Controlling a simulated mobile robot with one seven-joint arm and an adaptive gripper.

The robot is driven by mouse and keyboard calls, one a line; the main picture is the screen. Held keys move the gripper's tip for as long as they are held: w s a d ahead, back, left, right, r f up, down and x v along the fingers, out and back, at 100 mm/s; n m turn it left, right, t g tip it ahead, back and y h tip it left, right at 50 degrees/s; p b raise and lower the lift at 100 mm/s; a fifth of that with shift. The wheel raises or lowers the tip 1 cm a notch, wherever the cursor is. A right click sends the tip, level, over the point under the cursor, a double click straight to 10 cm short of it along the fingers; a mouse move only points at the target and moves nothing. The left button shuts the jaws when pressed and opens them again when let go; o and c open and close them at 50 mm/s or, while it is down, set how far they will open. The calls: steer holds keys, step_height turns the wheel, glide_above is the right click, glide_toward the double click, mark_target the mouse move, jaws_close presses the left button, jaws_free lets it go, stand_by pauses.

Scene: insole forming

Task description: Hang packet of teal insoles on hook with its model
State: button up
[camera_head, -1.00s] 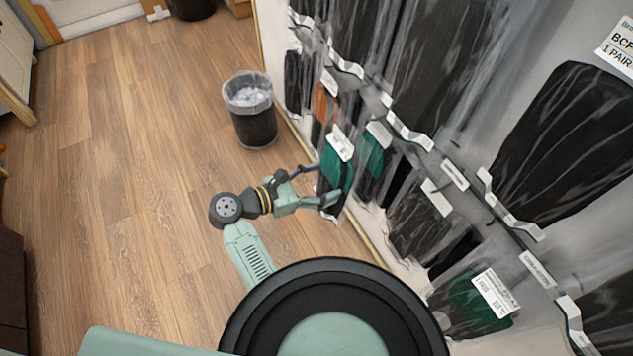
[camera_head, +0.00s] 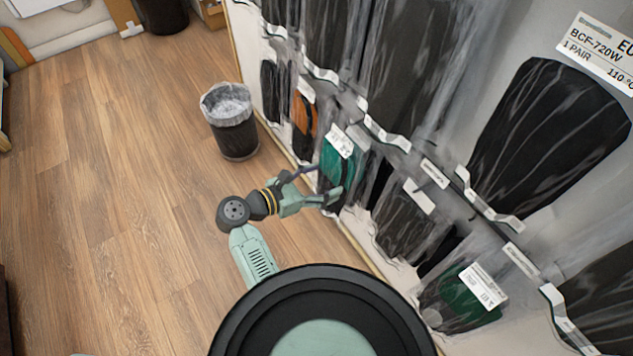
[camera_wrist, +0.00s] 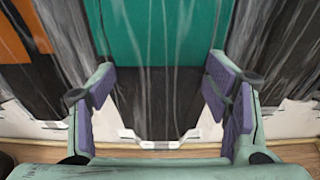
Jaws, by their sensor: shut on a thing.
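The packet of teal insoles (camera_head: 336,166) is a clear bag with a white label on top, teal above and dark below. My gripper (camera_head: 328,181) is shut on its sides, and the packet hangs upright against the row of hanging packets. In the wrist view the packet (camera_wrist: 160,30) fills the middle, with the purple pads of my gripper (camera_wrist: 158,86) on either side.
The wall carries several rows of hooks with white tags (camera_head: 435,173) and black packets (camera_head: 552,135). An orange packet (camera_head: 304,115) hangs left of the held one. A lined waste bin (camera_head: 232,125) stands on the wooden floor (camera_head: 120,200), which is mostly clear.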

mark_target(326, 181)
steer(key=shift+w+d, duration=0.5)
steer(key=shift+d, duration=0.25)
steer(key=shift+w+d+f+b, duration=0.4)
steer(key=shift+d+f+b, duration=0.05)
steer(key=shift+f+b, duration=0.1)
steer(key=shift+f, duration=0.1)
stand_by(0.3)
steer(key=o, duration=1.3)
steer(key=v, duration=1.2)
